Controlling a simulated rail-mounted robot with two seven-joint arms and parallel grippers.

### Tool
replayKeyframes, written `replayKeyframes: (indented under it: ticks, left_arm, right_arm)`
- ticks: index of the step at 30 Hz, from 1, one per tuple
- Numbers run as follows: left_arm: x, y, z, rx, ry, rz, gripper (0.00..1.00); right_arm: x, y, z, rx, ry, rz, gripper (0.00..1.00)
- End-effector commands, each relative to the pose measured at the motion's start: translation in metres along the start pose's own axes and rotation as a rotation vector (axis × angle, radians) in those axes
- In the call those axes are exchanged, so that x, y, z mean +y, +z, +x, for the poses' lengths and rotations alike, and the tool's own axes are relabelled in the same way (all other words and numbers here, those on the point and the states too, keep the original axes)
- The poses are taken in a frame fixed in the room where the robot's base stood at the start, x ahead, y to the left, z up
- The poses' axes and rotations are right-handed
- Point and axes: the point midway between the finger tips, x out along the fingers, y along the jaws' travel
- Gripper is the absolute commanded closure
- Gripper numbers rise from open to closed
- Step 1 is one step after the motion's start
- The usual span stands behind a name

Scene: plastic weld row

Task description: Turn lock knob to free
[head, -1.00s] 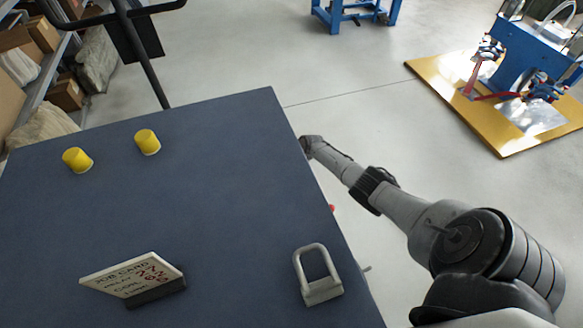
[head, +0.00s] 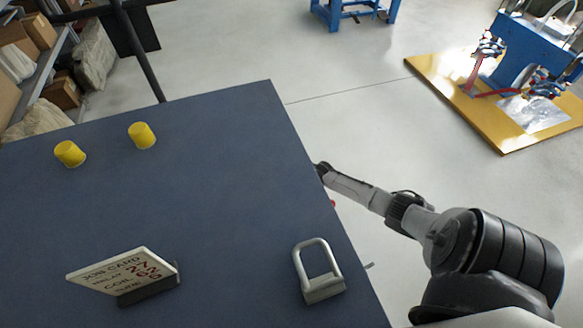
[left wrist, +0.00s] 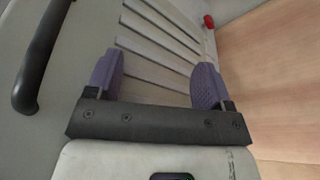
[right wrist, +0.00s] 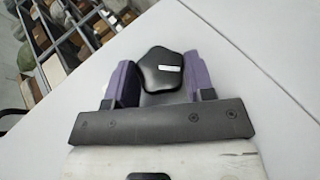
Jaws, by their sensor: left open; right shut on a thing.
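The lock knob (right wrist: 162,69) is black and lobed, with a short white mark lying nearly level in the right wrist view. It sits on a pale flat panel (right wrist: 240,60). My right gripper (right wrist: 162,80) is shut on it, with a purple finger on each side. In the head view the far end of my right arm drops beyond the table's right edge, and its gripper is hidden. My left gripper (left wrist: 158,80) is open and empty in front of a slatted grey panel (left wrist: 155,50). The left arm is not in the head view.
The dark blue table top (head: 200,200) carries two yellow caps (head: 142,135), a job card (head: 125,275) and a grey padlock-shaped piece (head: 320,275). In the left wrist view a black handle (left wrist: 40,55) is at left and a red knob (left wrist: 209,21) at upper right.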

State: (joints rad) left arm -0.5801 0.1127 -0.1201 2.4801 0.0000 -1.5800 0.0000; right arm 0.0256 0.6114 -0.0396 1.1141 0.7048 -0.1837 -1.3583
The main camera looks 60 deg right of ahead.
Motion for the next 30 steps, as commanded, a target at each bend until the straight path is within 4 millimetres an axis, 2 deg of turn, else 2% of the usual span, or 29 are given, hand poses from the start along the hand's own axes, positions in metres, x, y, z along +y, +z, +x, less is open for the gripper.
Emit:
replayKeyframes:
  ticks: [9, 23, 24, 30]
  left_arm:
    - [-0.0029, 0.0015, 0.0027, -0.002, -0.008, 0.01, 0.25]
    - [-0.0029, 0.0016, 0.0029, -0.001, -0.008, 0.009, 0.25]
    - [-0.0025, 0.0015, 0.0029, -0.001, -0.007, 0.008, 0.25]
    - [-0.0002, 0.001, 0.0029, 0.0, -0.001, 0.001, 0.25]
  right_arm:
    - [-0.0018, 0.0005, 0.0002, -0.001, 0.076, -0.031, 0.74]
    - [-0.0016, 0.0005, 0.0002, -0.002, 0.087, -0.037, 0.74]
    - [-0.0016, 0.0005, 0.0002, -0.002, 0.087, -0.037, 0.5]
    - [-0.0015, 0.0005, 0.0002, -0.002, 0.087, -0.037, 0.31]
